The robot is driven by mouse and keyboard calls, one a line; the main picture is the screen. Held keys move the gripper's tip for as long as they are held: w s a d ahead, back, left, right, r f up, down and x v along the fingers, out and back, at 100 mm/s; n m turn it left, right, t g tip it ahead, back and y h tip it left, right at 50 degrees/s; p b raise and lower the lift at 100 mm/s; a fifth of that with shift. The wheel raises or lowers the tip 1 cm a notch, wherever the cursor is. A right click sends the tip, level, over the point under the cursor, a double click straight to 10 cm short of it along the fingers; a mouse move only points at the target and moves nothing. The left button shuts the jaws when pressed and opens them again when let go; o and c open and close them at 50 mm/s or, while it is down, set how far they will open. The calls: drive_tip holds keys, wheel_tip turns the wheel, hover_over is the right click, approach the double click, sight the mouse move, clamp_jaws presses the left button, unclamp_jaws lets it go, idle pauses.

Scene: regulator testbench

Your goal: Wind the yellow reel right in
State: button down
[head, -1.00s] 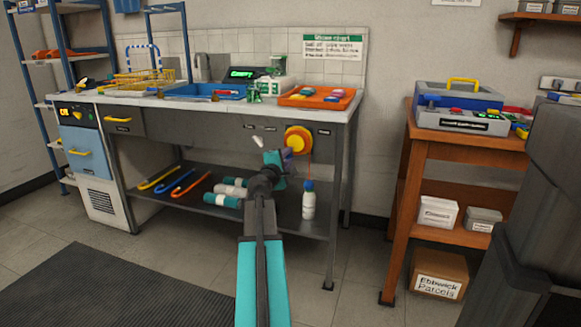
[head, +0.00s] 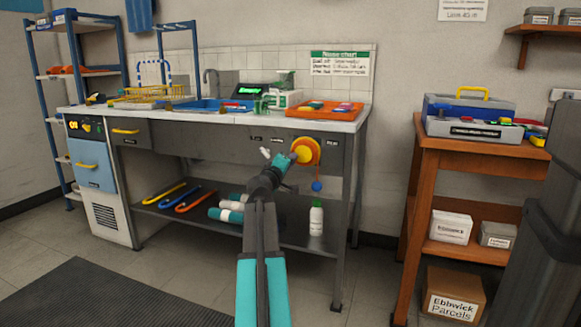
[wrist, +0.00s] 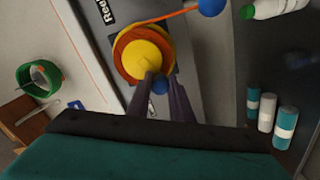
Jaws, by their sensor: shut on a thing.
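The yellow reel (head: 304,151) with its orange rim is mounted on the front of the bench under the worktop. In the wrist view the reel (wrist: 140,52) faces my gripper. In the head view my gripper (head: 291,159) is at the lower left of the reel and covers the knob. An orange cord (wrist: 172,14) runs from the reel to a blue ball (head: 317,186), which hangs below the reel, above the white bottle. The ball (wrist: 211,6) also shows in the wrist view.
The white bottle (head: 316,219) with a green cap stands on the lower shelf. Teal and white rolls (head: 228,212) and several hooked tools (head: 180,198) lie there too. A wooden table (head: 480,160) stands at the right.

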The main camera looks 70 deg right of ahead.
idle(0.3)
drive_tip(key=c, duration=1.6)
unclamp_jaws()
drive_tip(key=shift+a, duration=0.1)
drive_tip(key=shift+s+a+p, duration=0.2)
drive_tip(key=shift+a+p, duration=0.9)
drive_tip(key=shift+a, duration=2.3)
drive_tip(key=shift+s+a+p, duration=0.2)
drive_tip(key=shift+a+p, duration=0.9)
drive_tip(key=shift+a, duration=2.25)
